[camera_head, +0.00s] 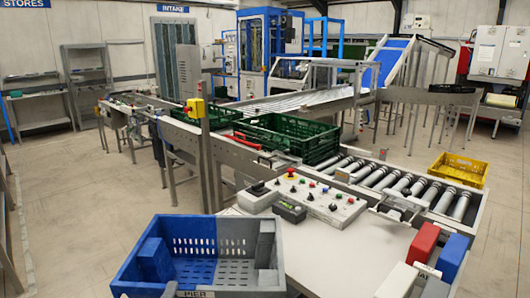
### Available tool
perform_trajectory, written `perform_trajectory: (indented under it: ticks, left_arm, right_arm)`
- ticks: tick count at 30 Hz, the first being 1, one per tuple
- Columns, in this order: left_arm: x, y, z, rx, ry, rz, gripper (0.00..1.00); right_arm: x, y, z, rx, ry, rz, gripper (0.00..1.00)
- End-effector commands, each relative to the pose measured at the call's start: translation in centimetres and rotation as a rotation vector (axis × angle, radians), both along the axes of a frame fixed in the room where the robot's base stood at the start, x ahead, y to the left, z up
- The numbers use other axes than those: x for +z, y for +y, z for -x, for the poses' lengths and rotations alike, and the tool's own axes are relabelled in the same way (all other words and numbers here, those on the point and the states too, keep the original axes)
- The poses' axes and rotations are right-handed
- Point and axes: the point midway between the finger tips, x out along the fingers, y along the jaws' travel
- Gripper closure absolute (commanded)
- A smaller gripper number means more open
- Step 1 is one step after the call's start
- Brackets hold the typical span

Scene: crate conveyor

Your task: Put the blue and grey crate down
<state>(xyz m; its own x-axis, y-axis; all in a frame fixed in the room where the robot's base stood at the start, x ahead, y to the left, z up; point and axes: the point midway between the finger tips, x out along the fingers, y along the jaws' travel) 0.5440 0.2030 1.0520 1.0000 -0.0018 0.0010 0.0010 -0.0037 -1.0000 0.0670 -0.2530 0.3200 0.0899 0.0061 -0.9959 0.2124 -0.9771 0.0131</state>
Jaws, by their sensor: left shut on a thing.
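The blue and grey crate (190,226) is at the bottom left, large and close, blue on its left and grey on its right. It looks level, with its open top up and slotted walls. A label reading "PIER" is on its near side. A blue block-like shape (155,260) shows inside at its left end. My left gripper (166,289) is at the crate's near rim, shut on it, mostly cut off by the bottom edge. The crate overlaps the left side of the white table (335,262); I cannot tell whether it touches it. My right gripper is not in view.
A control panel (318,205) with buttons stands at the table's back. Red (422,243) and blue (452,257) box-like items are at its right. Behind are a roller conveyor (400,184), green crates (285,138) and a yellow crate (458,169). The table's middle is clear.

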Motion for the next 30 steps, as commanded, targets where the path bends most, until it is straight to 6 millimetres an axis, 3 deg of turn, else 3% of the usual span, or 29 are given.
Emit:
perform_trajectory:
  ticks: [18,30]
  left_arm:
    - [-2.7,0.0,7.8,0.001,-0.002,0.002,1.00]
    - [-2.9,0.1,8.6,0.002,-0.003,-0.003,1.00]
  right_arm:
    - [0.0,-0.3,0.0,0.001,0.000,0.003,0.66]
    - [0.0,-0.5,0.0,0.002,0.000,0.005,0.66]
